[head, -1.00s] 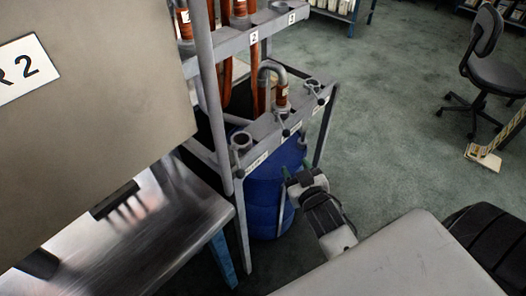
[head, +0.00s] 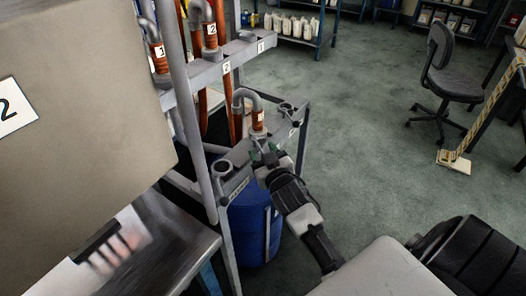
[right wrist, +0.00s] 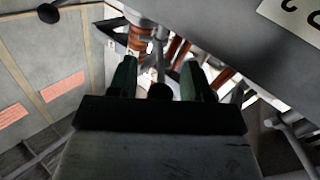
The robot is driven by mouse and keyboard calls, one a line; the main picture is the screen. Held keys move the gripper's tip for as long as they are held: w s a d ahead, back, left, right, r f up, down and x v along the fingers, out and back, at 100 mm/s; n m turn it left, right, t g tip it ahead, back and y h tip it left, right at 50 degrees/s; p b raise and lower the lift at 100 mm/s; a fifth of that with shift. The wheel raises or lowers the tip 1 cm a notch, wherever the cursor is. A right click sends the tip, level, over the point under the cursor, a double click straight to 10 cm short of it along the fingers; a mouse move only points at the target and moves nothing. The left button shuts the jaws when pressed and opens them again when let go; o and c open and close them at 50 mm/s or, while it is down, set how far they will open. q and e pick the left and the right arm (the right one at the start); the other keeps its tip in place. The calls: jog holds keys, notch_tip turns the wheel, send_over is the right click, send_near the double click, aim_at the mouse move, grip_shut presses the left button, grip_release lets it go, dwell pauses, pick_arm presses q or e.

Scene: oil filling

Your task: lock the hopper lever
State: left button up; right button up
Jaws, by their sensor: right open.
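The grey hopper rack (head: 237,172) stands left of centre in the head view, with round funnel-like sockets and small black-knobbed levers along its front. My right gripper (head: 263,153) is at the rack's front edge, by the middle socket with the curved grey pipe. In the right wrist view my right gripper (right wrist: 158,80) is open. A dark lever knob (right wrist: 160,92) shows between its two green fingers, with its grey rod above; I cannot tell whether they touch. In the head view this lever is mostly hidden by the gripper. My left gripper is not in view.
A blue barrel (head: 250,222) stands under the rack. Orange hoses (head: 213,58) rise behind it. A steel table (head: 170,250) and a large grey panel (head: 80,110) are at left. An office chair (head: 450,65) stands at right. The floor between is clear.

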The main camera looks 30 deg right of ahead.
jog(key=shift+w, duration=0.1)
jog(key=shift+c, duration=0.4)
grip_shut()
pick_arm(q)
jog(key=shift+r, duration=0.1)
